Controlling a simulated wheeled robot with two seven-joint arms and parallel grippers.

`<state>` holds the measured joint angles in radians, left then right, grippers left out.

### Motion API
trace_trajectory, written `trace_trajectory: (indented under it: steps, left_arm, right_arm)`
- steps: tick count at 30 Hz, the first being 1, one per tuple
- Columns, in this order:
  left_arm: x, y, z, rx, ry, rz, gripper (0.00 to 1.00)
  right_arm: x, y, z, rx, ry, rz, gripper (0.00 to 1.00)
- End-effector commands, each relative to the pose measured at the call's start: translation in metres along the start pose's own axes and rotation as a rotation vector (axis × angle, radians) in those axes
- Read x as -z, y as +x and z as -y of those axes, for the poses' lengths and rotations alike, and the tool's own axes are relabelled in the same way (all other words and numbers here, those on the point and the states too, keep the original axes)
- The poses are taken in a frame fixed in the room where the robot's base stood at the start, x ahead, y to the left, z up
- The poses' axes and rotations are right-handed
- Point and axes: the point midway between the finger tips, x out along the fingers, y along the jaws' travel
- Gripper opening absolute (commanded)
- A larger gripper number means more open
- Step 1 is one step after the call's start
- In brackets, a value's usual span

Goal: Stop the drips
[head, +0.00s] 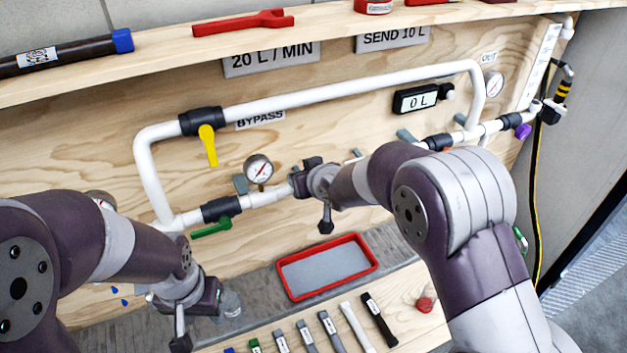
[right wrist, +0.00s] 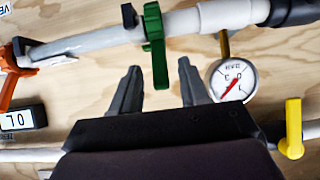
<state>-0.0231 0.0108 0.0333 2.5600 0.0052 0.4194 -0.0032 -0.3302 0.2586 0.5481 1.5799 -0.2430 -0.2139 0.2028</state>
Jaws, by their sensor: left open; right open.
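White piping runs over the wooden panel. The bypass valve has a yellow handle (head: 208,146) hanging down across the upper pipe. A lower-left valve has a green handle (head: 212,228). My right gripper (head: 302,178) is open at the lower pipe. In the right wrist view its spread fingers (right wrist: 160,88) stand below another green handle (right wrist: 155,45), seemingly without holding it; my arm hides this handle in the head view. A gauge (head: 258,169) is beside it. My left gripper (head: 212,297) is open, low beside a clear vessel (head: 230,303).
A red-rimmed tray (head: 372,264) sits below the pipes. Several small tools (head: 327,331) and a red knob (head: 424,304) lie on the front board. A red wrench (head: 243,22) and dark tube (head: 66,54) are on the upper shelf.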

Motion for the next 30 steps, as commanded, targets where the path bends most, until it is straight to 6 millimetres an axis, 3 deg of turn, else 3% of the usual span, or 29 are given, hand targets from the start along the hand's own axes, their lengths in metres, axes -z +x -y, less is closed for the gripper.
trace_trajectory:
  steps: [6, 12, 28, 30]
  left_arm:
    - [-0.001, 0.009, 0.000, 0.000, 0.000, 0.000, 0.43]
    - [-0.001, 0.006, 0.000, 0.000, 0.000, 0.000, 0.43]
    - [-0.001, 0.006, 0.000, 0.000, 0.000, 0.000, 0.43]
    - [-0.001, 0.006, 0.000, 0.000, 0.000, 0.000, 0.43]
  right_arm:
    - [0.000, -0.054, 0.000, 0.000, -0.002, -0.003, 0.45]
    - [0.001, -0.090, 0.000, 0.000, -0.001, -0.001, 0.45]
    - [-0.001, -0.096, 0.000, -0.001, -0.008, 0.002, 0.45]
    - [-0.016, -0.096, -0.004, -0.019, -0.037, 0.062, 0.45]
